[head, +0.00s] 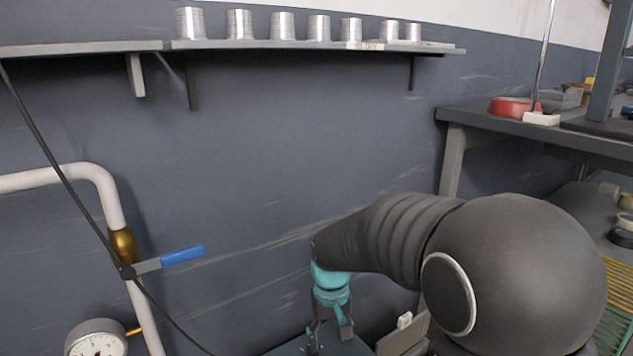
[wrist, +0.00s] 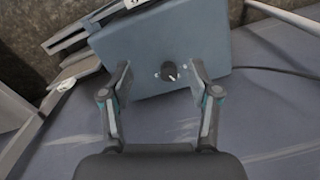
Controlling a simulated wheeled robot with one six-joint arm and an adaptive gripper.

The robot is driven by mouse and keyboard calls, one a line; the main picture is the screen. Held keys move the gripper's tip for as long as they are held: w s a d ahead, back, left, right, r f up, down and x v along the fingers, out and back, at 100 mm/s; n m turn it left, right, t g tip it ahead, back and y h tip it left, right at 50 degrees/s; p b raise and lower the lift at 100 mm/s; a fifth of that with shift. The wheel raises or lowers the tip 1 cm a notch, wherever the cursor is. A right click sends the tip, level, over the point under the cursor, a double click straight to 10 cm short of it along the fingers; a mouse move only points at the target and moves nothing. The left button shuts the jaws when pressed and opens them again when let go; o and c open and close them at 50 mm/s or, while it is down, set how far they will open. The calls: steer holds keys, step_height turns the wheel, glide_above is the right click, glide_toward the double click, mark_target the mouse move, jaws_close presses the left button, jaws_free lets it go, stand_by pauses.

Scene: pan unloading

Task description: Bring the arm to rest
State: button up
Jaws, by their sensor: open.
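My gripper (wrist: 162,75) is open in the wrist view, its two fingers spread wide with nothing held between them. Beyond the fingertips is a blue-grey box (wrist: 165,45) with a dark round knob (wrist: 169,71) that shows between the fingers. I cannot tell whether a fingertip touches the box. In the head view my gripper (head: 329,345) hangs down at the bottom centre below its teal wrist part, and its tips are hard to make out. My dark arm reaches in from the lower right.
A wall shelf (head: 225,45) holds several metal cups. A white pipe (head: 105,190) with a blue-handled valve (head: 182,255) and a gauge (head: 96,340) stand at left. A workbench (head: 480,115) with a red dish (head: 510,106) is at right. The wall between is clear.

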steer(key=s+d+r+m+t+p, duration=0.1)
steer(key=s+d+r+t+p, duration=0.2)
steer(key=s+d+r, duration=0.3)
steer(key=s+d+r+m+t+p, duration=0.2)
steer(key=s+d+r, duration=0.4)
steer(key=s+r, duration=0.6)
steer(key=shift+s+d+r+t+p, duration=0.4)
steer(key=shift+s, duration=0.9)
